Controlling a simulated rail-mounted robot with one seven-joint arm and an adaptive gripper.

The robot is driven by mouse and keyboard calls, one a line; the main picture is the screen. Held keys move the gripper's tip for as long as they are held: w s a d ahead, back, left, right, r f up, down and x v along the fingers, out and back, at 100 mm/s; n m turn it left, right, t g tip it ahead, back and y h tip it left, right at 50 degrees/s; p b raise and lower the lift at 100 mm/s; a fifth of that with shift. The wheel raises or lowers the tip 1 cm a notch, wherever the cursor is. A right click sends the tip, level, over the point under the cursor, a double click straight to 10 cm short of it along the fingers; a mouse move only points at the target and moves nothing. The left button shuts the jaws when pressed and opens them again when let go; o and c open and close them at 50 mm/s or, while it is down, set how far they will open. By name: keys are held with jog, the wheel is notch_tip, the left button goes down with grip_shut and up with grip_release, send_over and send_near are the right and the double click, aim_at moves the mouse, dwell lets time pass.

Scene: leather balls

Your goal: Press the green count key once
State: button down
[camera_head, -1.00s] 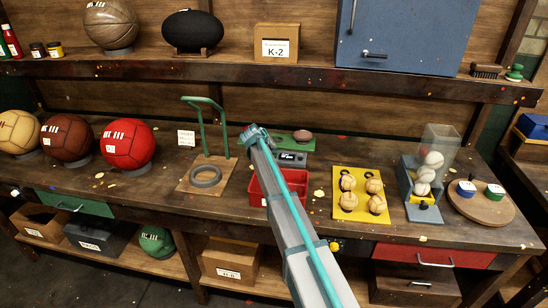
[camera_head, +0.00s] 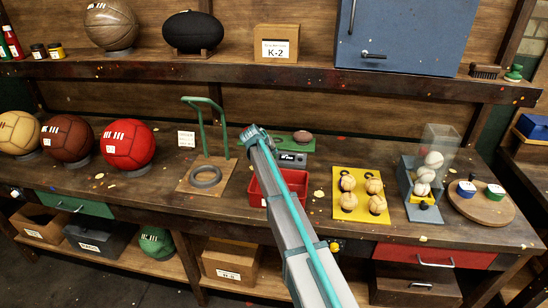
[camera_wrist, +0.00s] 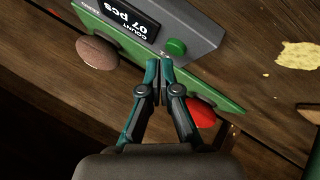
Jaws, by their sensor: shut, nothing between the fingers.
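A brown ball (camera_wrist: 97,52) rests on the device's green part.
A red tray (camera_head: 262,190) lies in front of the device. A green hoop stand (camera_head: 226,130) is to its left. A yellow board (camera_head: 345,212) with several pale balls is to the right. A red rounded thing (camera_wrist: 200,112) shows behind my finger.

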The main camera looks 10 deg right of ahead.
jog(key=shift+s+d+f+b, duration=0.1)
jog(key=shift+s+f+b, duration=0.2)
jog(key=shift+f, duration=0.3)
jog(key=shift+s+f+b, duration=0.2)
jog(key=shift+s+f, duration=0.1)
jog(key=shift+f, duration=0.25)
jog(key=shift+r, duration=0.2)
dwell(0.4)
jog(key=shift+w+r+p, duration=0.25)
jog(key=shift+r, duration=0.3)
jog(key=shift+w+r+p, duration=0.2)
jog(key=shift+r+p, duration=0.05)
jog(key=shift+r, duration=0.25)
jog(key=shift+w+r+p, duration=0.15)
jog(key=shift+r+p, duration=0.3)
jog(key=shift+r, duration=1.05)
